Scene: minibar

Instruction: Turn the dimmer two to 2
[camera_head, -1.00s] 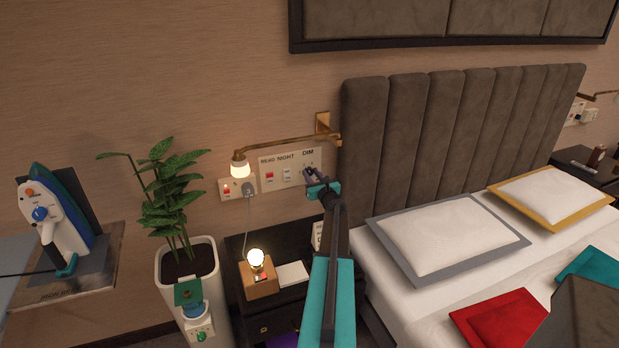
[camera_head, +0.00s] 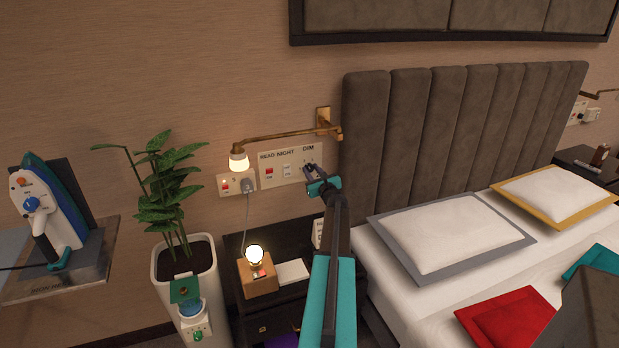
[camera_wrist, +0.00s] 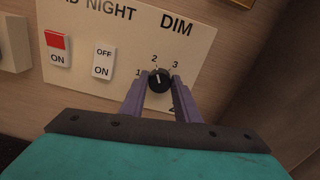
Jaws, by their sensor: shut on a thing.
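The dimmer under the word DIM is a round black knob (camera_wrist: 159,80) on a cream wall panel (camera_head: 274,172). Around the knob are printed the numbers 1, 2, 3 and a partly hidden 4. A short white mark on the knob points up and slightly left, roughly toward the 2. My gripper (camera_wrist: 159,86) is shut on the knob, one finger on each side. In the head view my gripper (camera_head: 311,174) is at the panel's right end and covers the knob.
On the same panel, left of the dimmer, are a NIGHT switch (camera_wrist: 103,62) and a red READ switch (camera_wrist: 58,48). A brass wall lamp (camera_head: 280,138) reaches out just above the panel. The padded headboard (camera_head: 450,125) stands close on the right. A nightstand (camera_head: 295,308) is below.

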